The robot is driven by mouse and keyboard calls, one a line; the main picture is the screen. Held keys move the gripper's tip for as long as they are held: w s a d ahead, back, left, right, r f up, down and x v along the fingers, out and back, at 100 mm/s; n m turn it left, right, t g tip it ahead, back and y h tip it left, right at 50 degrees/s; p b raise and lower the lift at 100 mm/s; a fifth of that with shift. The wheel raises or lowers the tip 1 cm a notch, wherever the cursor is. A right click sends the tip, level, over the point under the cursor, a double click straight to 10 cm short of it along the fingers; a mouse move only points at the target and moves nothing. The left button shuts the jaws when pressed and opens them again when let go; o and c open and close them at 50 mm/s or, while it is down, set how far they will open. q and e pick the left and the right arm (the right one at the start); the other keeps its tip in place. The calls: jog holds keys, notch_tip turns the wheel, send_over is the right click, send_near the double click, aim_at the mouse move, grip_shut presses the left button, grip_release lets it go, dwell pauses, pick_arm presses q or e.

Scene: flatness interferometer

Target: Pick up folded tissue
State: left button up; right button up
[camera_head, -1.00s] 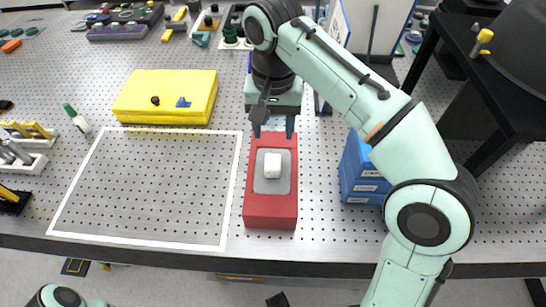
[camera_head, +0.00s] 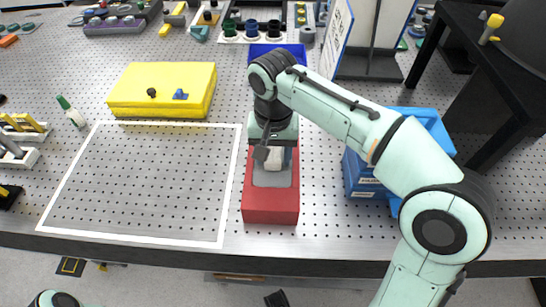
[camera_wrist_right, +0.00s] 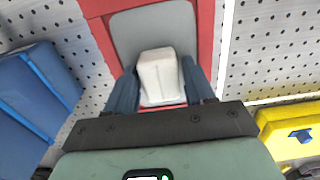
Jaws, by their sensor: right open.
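The folded tissue (camera_wrist_right: 160,76) is a small white block on a grey pad (camera_wrist_right: 150,27) set in a red block (camera_head: 270,205). In the head view the tissue (camera_head: 273,161) is partly hidden by my right gripper. My right gripper (camera_head: 274,160) points down over the pad. In the right wrist view its two dark fingers (camera_wrist_right: 163,90) stand open on either side of the tissue; I cannot tell whether they touch it. My left gripper is not in view; only a bit of my left arm shows at the lower left.
A yellow case (camera_head: 162,90) lies left of the arm, behind a white-outlined empty area (camera_head: 140,185) of the perforated table. Blue bins (camera_head: 365,177) stand right of the red block. A blue tray (camera_head: 262,50) and a white panel (camera_head: 338,35) are behind, and a black stand (camera_head: 500,85) is at right.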

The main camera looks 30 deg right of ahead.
jog(key=c, duration=0.7)
jog(key=shift+r, duration=0.15)
notch_tip(320, 180, up, 10)
jog(key=p, duration=0.3)
jog(key=shift+f, duration=0.2)
notch_tip(320, 180, up, 10)
jog(key=p, duration=0.5)
send_over(273, 153)
jog(key=shift+r, duration=0.1)
